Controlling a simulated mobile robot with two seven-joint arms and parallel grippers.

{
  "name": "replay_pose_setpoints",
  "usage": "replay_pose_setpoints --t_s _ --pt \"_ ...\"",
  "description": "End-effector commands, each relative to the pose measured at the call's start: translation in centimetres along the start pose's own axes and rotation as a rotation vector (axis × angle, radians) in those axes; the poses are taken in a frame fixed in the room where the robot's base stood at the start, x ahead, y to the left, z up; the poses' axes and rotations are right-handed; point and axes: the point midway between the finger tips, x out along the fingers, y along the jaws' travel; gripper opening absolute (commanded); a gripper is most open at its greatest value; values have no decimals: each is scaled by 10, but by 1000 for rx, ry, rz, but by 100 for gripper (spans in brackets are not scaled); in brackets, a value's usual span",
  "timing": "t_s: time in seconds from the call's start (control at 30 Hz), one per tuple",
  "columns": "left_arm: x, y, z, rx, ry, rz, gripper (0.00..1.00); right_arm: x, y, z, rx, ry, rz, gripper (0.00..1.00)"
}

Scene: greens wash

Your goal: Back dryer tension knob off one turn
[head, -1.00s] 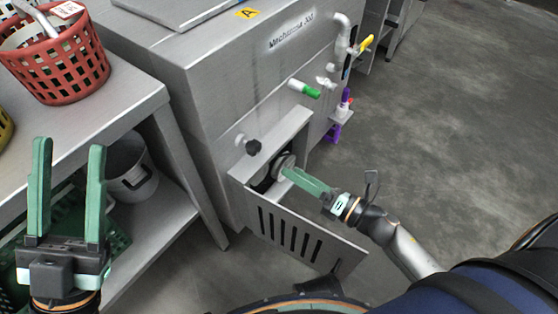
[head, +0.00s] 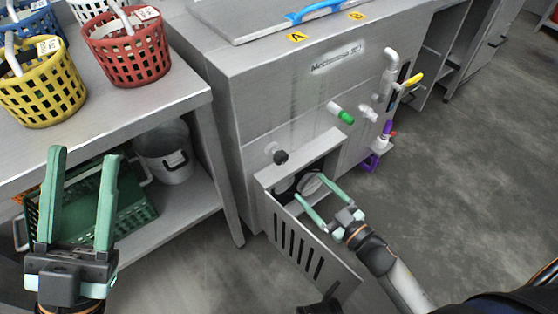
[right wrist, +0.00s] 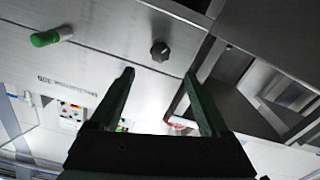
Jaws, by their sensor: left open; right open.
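A black lobed knob (head: 280,157) sits on the steel machine's (head: 262,110) front, just above an open compartment; it also shows in the right wrist view (right wrist: 160,50). Inside the compartment is a pale round wheel (head: 311,184), partly hidden by my right gripper. My right gripper (head: 311,188) is open and empty, its fingers pointing at the compartment mouth, below and right of the knob. In the right wrist view the knob shows beyond and between the fingertips (right wrist: 160,73), apart from them. My left gripper (head: 84,155) is open and empty, near the left bench.
A slotted panel (head: 305,252) stands out from the compartment, left of my right gripper. A green-handled valve (head: 342,113) and white pipe (head: 388,75) project from the machine. Baskets (head: 125,50) stand on the left bench (head: 170,97). Floor to the right is clear.

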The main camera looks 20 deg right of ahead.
Motion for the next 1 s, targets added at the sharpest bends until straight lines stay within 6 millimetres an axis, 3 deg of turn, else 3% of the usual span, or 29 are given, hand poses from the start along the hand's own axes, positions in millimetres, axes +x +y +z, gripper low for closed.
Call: replay_pose_setpoints --t_s 0.27,0.7,1.0 --pt "-1 0 1 4 -1 -1 50 8 1 2 125 -3 12 80" --pt "-15 9 16 -35 -10 -4 50 88 2 2 120 0 11 80" --pt "-19 12 21 -47 -12 6 50 122 2 2 121 -3 11 80"
